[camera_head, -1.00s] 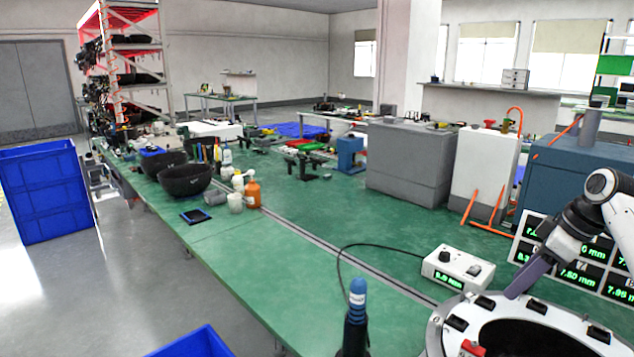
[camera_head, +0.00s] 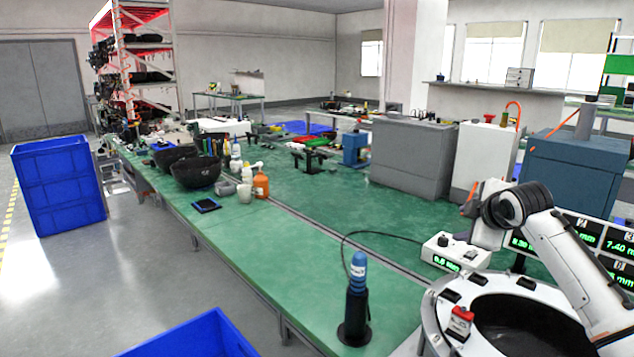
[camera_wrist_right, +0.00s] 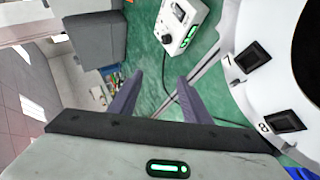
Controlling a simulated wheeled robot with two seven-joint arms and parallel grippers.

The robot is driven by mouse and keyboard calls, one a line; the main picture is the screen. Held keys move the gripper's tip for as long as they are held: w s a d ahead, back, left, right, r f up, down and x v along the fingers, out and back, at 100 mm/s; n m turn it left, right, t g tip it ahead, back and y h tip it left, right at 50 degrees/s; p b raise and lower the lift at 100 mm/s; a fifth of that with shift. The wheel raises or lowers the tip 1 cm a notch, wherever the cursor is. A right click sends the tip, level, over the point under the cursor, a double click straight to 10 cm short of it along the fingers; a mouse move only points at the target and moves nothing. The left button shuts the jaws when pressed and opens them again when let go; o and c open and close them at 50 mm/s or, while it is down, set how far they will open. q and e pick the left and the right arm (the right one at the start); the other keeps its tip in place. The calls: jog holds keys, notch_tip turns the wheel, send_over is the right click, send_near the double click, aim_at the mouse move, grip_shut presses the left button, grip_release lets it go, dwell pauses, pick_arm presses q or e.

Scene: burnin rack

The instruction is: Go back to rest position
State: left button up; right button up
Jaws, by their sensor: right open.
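My right gripper (camera_wrist_right: 160,80) shows in the right wrist view with its two dark fingers apart. Nothing is between them, and green table surface shows in the gap. In the head view my white right arm comes in from the right, bent at a black joint, with its wrist raised over the table beside the round white fixture (camera_head: 437,320). The fingers are not clearly visible there. My left gripper is out of view.
A white meter box (camera_head: 455,252) with a cable stands just left of my right wrist. A blue-topped probe (camera_head: 357,300) stands upright at the table's front. Display panels (camera_head: 613,240) are behind my arm. Blue crates (camera_head: 58,185) stand at left on the floor. The green table's middle (camera_head: 290,250) is clear.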

jog(key=a+r+n+t+y, duration=0.2)
jog(key=a+n+t, duration=0.1)
jog(key=a, duration=0.7)
jog(key=a+r+n+t+y, duration=0.2)
jog(key=a+n+y, duration=0.1)
jog(key=a, duration=0.6)
jog(key=s+a+f+n+y, duration=0.3)
jog(key=s+a+y, duration=0.2)
jog(key=s+a, duration=0.65)
jog(key=s+d+f+m+g+h, duration=0.1)
jog(key=s+f+m, duration=0.45)
jog(key=f, duration=0.55)
jog(key=s+d+f+m+g+h, duration=0.1)
jog(key=s+f+m+h, duration=0.1)
jog(key=s+f+m, duration=0.6)
jog(key=s+d+f+m+g+h, duration=0.1)
jog(key=s+d+f+m+g, duration=0.1)
jog(key=s+f, duration=0.5)
jog(key=s+d+f+m+g+h+p, duration=0.1)
jog(key=s+d+f+m, duration=0.1)
jog(key=s+d+f, duration=0.3)
jog(key=s+d+f+m+g+h, duration=0.1)
jog(key=s+d+f+m+g, duration=0.1)
jog(key=s+f, duration=0.6)
jog(key=shift+s+d+f+m+g+h+p, duration=0.35)
jog(key=shift+s+d+f+m, duration=0.1)
jog(key=shift+s+d, duration=0.65)
jog(key=shift+r, duration=0.1)
